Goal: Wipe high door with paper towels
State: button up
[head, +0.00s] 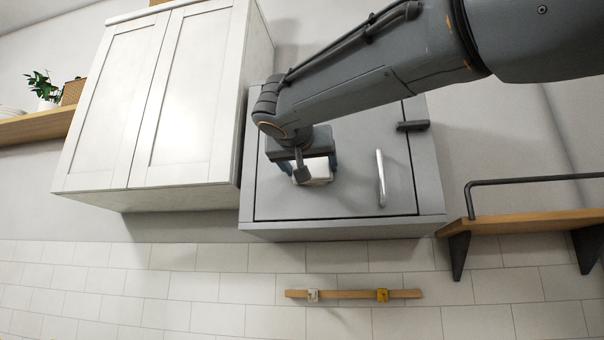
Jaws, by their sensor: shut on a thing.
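The high door (340,205) is the grey front of a wall cabinet, with a pale vertical handle (381,178) near its right side. The door looks closed. My gripper (313,176) is in front of the left-middle part of the door, shut on a white block-like wad of paper towels (317,171). The towels are at or very close to the door surface; I cannot tell whether they touch it. My arm comes in from the upper right and hides the upper part of the door.
A white two-door cabinet (185,90) hangs directly to the left. A wooden shelf with a black rail (530,221) is at the right. A wooden hook strip (350,294) is on the tiled wall below. A shelf with a plant (43,85) is far left.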

aim_at(329, 166)
jog(key=shift+s+d+b, duration=0.15)
jog(key=shift+d+b, duration=0.5)
jog(key=shift+d, duration=0.45)
jog(key=shift+s+d+b, duration=0.15)
jog(key=shift+d+b, duration=0.45)
jog(key=shift+d, duration=0.5)
jog(key=shift+b, duration=0.35)
jog(key=shift+a, duration=0.1)
jog(key=shift+w+a+f+b, duration=0.1)
jog(key=shift+a+b, duration=0.1)
jog(key=shift+a, duration=0.4)
jog(key=shift+w+a+b, duration=0.1)
jog(key=shift+a+b, duration=0.05)
jog(key=shift+a, duration=1.35)
